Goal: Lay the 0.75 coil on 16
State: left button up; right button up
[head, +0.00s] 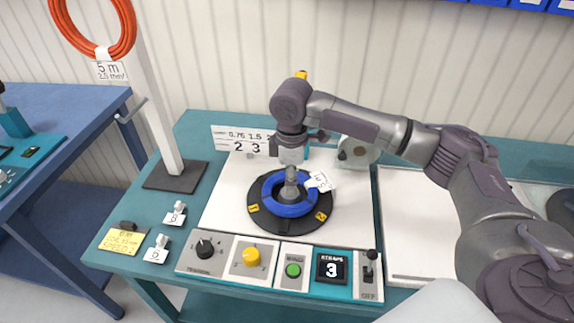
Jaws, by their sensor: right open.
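A blue coil (269,204) lies flat on a round black disc (254,219) with yellow marks. A white tag (321,181) hangs at the coil's right side; its print is too small to read. My right gripper (291,174) points straight down over the middle of the coil, open, its tips within or just above the ring. Whether it touches the coil is hidden. My left gripper is out of view. No place marked 16 can be made out.
Control boxes with knobs, a green button, a display reading 3 (332,268) and a lever (371,266) line the front. A number card (240,140) and a pale reel (358,152) stand behind. An orange coil (124,30) hangs from a white post (153,90). A white panel (415,235) lies right.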

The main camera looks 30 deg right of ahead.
aim_at(290, 208)
notch_tip(290, 208, down, 4)
jog(key=shift+r, duration=0.15)
jog(key=shift+w+f, duration=0.1)
jog(key=shift+f, duration=0.85)
notch_tip(290, 208, down, 4)
jog(key=shift+r+p, duration=0.1)
jog(key=shift+p, duration=0.25)
jog(key=shift+f, duration=0.8)
jog(key=shift+c, duration=0.2)
grip_shut()
jog(key=shift+c, duration=1.7)
grip_release()
grip_shut()
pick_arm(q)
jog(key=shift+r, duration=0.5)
pick_arm(e)
jog(key=shift+w+r, duration=0.1)
